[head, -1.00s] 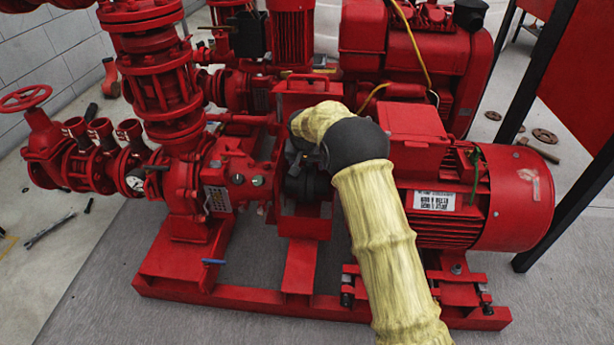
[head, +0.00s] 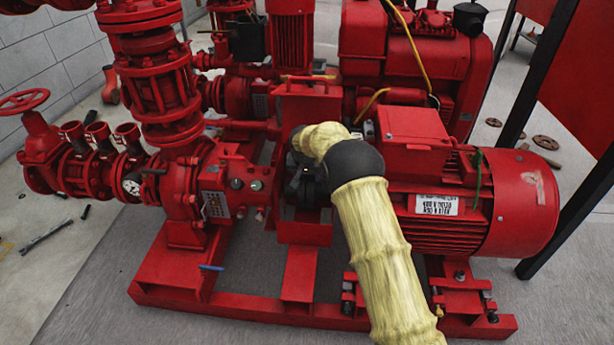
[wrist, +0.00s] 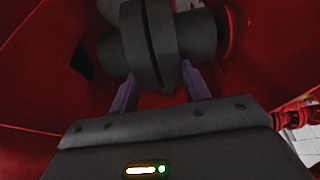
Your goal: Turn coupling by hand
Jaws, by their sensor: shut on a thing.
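The coupling (wrist: 150,45) is a dark grey pair of thick discs with a narrow gap between them, on the shaft between the red pump (head: 225,190) and the red motor (head: 470,200). In the wrist view my gripper (wrist: 158,85) has one finger on each side of the coupling's rim and is shut on it. In the head view the coupling (head: 310,188) shows only in part, dark inside the red guard frame (head: 300,110). My yellow-sleeved arm covers its right side, and my fingers are hidden there.
Red guard walls stand close on both sides of my gripper in the wrist view. The red base frame (head: 240,308) runs along the front. A black post (head: 560,100) stands at the right. Tools (head: 45,236) lie on the floor at left.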

